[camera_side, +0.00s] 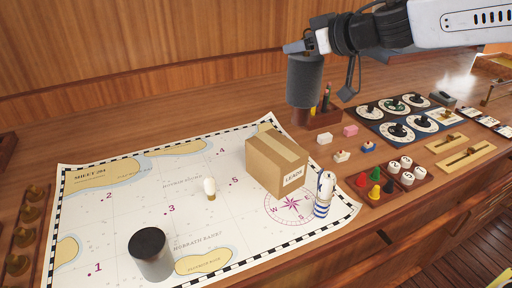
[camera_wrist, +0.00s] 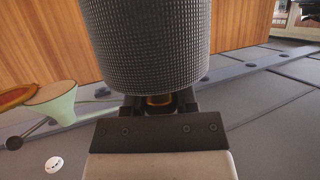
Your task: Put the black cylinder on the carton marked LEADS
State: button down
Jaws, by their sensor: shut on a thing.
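My gripper (camera_side: 306,46) is at the upper right of the side view. It is shut on the black cylinder (camera_side: 304,82), a dark grey-black piece with a textured wall, held upright in the air. In the wrist view the cylinder (camera_wrist: 148,45) fills the upper middle, in front of the jaws (camera_wrist: 160,103); its top is cut off there. The carton marked LEADS (camera_side: 270,162) is a closed brown box with a tape strip, standing on the chart. In the side view the cylinder appears above and slightly right of the carton, clearly apart from it.
A grey can with a black top (camera_side: 151,256) and a small bulb (camera_side: 209,187) stand on the chart (camera_side: 130,205). A blue-and-white striped piece (camera_side: 323,194) stands close right of the carton. Small blocks (camera_side: 350,130), coloured pawns and dials lie further right.

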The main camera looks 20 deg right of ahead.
jog(key=w+a+f, duration=0.1)
jog(key=w+f, duration=0.5)
jog(key=shift+a, duration=0.3)
dwell(0.8)
jog(key=shift+f, duration=0.1)
jog(key=shift+w+f, duration=0.15)
jog(key=shift+f, duration=0.75)
jog(key=shift+w+f, duration=0.15)
jog(key=shift+f, duration=0.85)
jog(key=shift+c, duration=1.9)
grip_release()
jog(key=shift+s, duration=0.1)
